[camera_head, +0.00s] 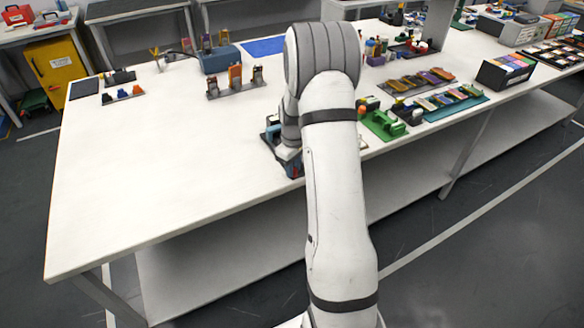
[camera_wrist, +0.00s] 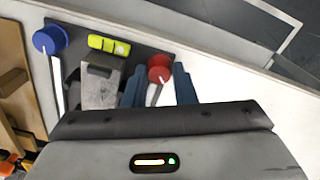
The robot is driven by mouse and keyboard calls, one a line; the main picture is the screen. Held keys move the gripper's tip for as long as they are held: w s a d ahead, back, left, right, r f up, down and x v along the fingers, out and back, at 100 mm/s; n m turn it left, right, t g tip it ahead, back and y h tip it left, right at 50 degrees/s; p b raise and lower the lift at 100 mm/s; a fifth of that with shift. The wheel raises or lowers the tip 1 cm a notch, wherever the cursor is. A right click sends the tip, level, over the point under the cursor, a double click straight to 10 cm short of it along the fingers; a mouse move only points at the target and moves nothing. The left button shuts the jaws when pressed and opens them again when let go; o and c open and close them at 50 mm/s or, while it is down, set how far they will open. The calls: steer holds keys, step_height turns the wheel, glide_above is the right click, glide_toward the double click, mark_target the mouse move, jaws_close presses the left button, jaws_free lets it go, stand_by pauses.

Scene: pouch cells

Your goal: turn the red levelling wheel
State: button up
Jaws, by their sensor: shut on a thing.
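The red levelling wheel (camera_wrist: 160,68) shows in the wrist view, with a pale pointer line running from it toward my gripper. My gripper (camera_wrist: 160,86) has its two blue fingers on either side of the wheel and is shut on it. A blue wheel (camera_wrist: 50,40) with a similar pale line is at the left of the same dark base. A yellow-green level (camera_wrist: 108,45) lies between the two wheels, beside a grey metal block (camera_wrist: 100,87). In the head view my arm hides the red wheel and most of the fixture.
A green fixture (camera_head: 382,122) and trays of coloured pieces (camera_head: 455,103) stand to the right. A small rack (camera_head: 236,82) stands further back. A brown wooden piece (camera_wrist: 14,90) is left of the base.

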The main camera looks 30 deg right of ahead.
steer(key=shift+s+d+f, duration=0.1)
steer(key=shift+s+f, duration=0.05)
steer(key=shift+s, duration=0.05)
stand_by(1.1)
steer(key=o, duration=0.8)
steer(key=shift+o, duration=0.8)
steer(key=shift+w, duration=0.1)
steer(key=shift+r, duration=4)
